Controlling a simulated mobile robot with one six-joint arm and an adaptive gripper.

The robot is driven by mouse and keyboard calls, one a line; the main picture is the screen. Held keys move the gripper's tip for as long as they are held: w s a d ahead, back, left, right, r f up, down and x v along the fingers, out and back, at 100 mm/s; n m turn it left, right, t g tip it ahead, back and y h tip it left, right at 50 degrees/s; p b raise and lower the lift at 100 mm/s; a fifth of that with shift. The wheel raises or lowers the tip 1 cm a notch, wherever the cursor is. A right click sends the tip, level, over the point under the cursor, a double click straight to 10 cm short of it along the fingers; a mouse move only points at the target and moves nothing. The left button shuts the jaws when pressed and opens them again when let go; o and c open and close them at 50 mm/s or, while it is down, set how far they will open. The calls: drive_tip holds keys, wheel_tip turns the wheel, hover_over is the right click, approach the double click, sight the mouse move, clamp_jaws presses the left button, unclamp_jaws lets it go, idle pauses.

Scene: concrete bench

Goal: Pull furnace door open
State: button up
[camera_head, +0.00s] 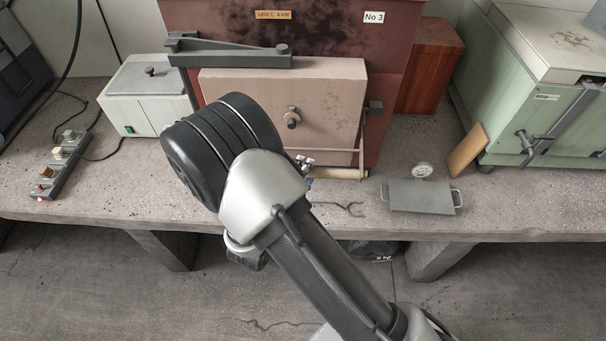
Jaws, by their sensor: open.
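The furnace (215,18) is a dark red box at the back of the bench, marked "No 3". Its pale beige door (330,100) stands upright across the front and looks shut, with a round knob (292,118) in the middle. A pale bar handle (340,173) runs along the lower front of the door, carried by a thin metal frame at the right. Small parts that look like the fingertips of my gripper (306,171) show at the handle's left, apart above and below its level. The rest of my gripper is hidden behind my arm; contact cannot be told.
A white box (150,90) and a switch strip (62,160) stand at left. A grey tray (420,196), tongs (345,207), a round gauge (422,169) and a tan block (467,150) lie at right, before a green cabinet (530,90).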

drive_tip(key=shift+w+d, duration=0.1)
drive_tip(key=shift+w, duration=0.1)
drive_tip(key=shift+c, duration=0.6)
clamp_jaws()
